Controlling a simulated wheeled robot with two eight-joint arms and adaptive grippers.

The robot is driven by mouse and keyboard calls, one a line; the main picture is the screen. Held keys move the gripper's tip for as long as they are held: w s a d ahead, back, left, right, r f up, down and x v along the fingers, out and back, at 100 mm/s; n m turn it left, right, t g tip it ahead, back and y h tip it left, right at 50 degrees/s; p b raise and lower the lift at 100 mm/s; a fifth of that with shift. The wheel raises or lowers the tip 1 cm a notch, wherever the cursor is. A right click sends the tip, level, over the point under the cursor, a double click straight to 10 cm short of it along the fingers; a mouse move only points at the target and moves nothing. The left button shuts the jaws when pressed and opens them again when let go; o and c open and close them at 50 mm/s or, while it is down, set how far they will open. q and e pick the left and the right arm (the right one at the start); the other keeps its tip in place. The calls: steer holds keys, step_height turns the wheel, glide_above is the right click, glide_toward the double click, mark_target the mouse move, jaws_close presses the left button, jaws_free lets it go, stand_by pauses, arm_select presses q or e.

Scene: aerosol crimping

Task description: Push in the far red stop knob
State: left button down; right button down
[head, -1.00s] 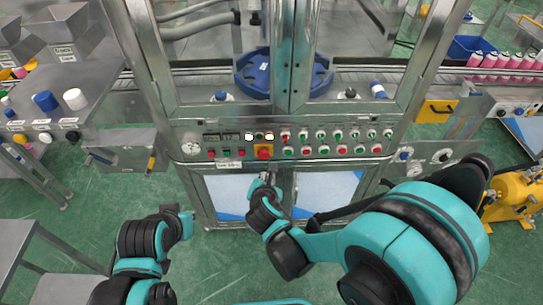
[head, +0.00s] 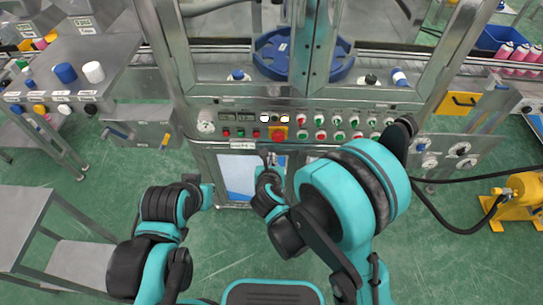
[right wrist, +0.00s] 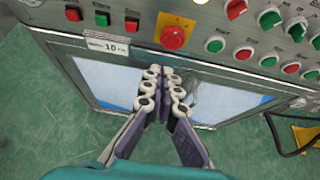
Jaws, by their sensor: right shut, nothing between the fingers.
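A red stop knob (head: 277,134) sits on a yellow plate on the machine's front control panel (head: 232,117) in the head view. In the right wrist view the knob (right wrist: 173,37) is a round red button on its yellow square, standing out. My right gripper (head: 266,160) is in front of the panel, just below the knob and apart from it. In the right wrist view its fingertips (right wrist: 160,72) are together and empty, pointing toward the panel's lower edge. My left gripper (head: 205,192) hangs lower left of the panel; its fingers are too small to read.
Rows of red and green buttons and switches (head: 338,127) flank the knob. A grey table (head: 25,222) stands at the left. A yellow pump (head: 520,200) with a black hose stands at the right. Green floor is open between the table and machine.

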glide_toward(273, 138)
step_height(273, 138, down, 4)
steer(key=w+r, duration=0.1)
steer(key=w, duration=0.1)
steer(key=w+b, duration=0.1)
steer(key=w, duration=0.2)
steer(key=shift+w+f, duration=0.15)
steer(key=shift+w, duration=0.1)
